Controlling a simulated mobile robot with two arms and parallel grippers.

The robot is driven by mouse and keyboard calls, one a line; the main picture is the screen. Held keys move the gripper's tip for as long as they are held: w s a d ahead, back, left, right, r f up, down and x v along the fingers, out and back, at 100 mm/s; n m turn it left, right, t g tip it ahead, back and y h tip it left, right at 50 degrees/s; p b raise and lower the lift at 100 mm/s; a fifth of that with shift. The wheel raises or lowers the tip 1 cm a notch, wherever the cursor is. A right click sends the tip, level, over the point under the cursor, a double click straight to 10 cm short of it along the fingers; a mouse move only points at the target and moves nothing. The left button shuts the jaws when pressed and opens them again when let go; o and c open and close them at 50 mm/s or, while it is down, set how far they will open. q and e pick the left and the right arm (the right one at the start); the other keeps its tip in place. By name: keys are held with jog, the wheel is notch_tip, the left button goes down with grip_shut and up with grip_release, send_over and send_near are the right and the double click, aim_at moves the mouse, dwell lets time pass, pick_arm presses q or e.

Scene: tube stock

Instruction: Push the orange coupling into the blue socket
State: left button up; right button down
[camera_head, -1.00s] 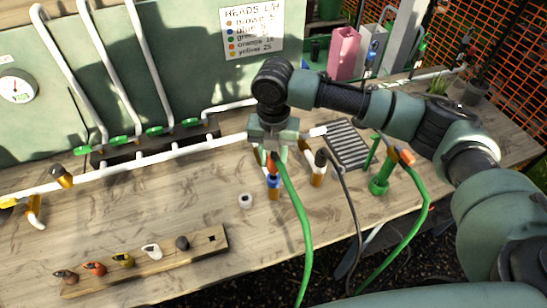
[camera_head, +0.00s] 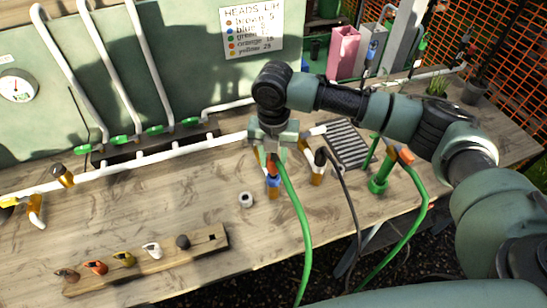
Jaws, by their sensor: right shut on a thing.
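The orange coupling (camera_head: 272,168) is on the end of a green hose (camera_head: 292,207), held in my right gripper (camera_head: 271,152). The gripper is shut on it and points down. The blue socket (camera_head: 273,181) stands on a yellow-brown base on the bench, directly below the coupling. The coupling's lower end meets the top of the socket in this view; I cannot tell how deep it sits. My left gripper is not in view.
A black-topped post (camera_head: 320,158) with a dark hose stands just right of the socket. A green stand (camera_head: 378,184) is farther right. A wooden rack (camera_head: 205,240) with several coloured heads lies front left. A white ring (camera_head: 246,200) lies on the bench (camera_head: 190,195).

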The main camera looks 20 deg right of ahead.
jog(key=shift+f, duration=1.7)
dwell(1.2)
jog(key=c, duration=0.9)
grip_release()
jog(key=shift+c, duration=0.2)
jog(key=shift+p, duration=0.3)
jog(key=shift+r, duration=0.1)
jog(key=shift+r, duration=0.35)
notch_tip(320, 180, up, 7)
jog(key=shift+f+b, duration=0.1)
jog(key=shift+b, duration=0.95)
